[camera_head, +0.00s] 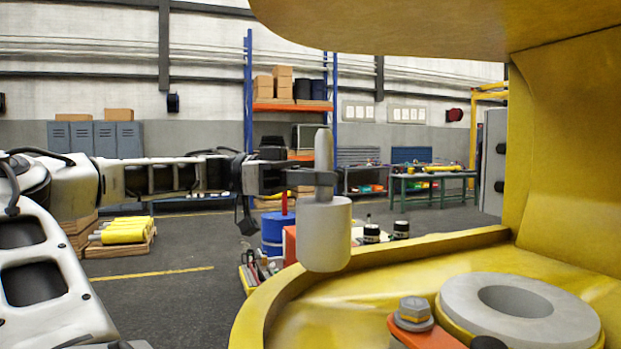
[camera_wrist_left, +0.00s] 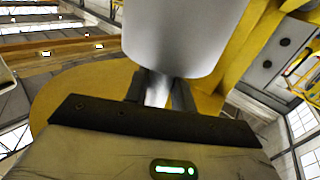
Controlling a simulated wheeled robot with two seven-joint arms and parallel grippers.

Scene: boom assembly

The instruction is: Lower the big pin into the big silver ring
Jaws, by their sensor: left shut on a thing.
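The big pin (camera_head: 325,235) is a thick pale grey cylinder with a thinner stem on top. It hangs upright in the head view, left of the big silver ring. My left gripper (camera_head: 322,178) is shut on the pin's stem. In the left wrist view the pin (camera_wrist_left: 173,35) fills the top middle, and the fingers of my left gripper (camera_wrist_left: 158,92) close around its stem. The big silver ring (camera_head: 522,306) lies flat in the yellow boom part at the lower right, its hole open and empty. The pin is apart from the ring. My right gripper is not in view.
The yellow boom part has a raised curved rim (camera_head: 400,250) between pin and ring, and a large overhang (camera_head: 420,25) above. A bolt (camera_head: 414,312) on an orange piece (camera_head: 425,337) sits beside the ring. A blue drum (camera_head: 277,232) stands behind the pin.

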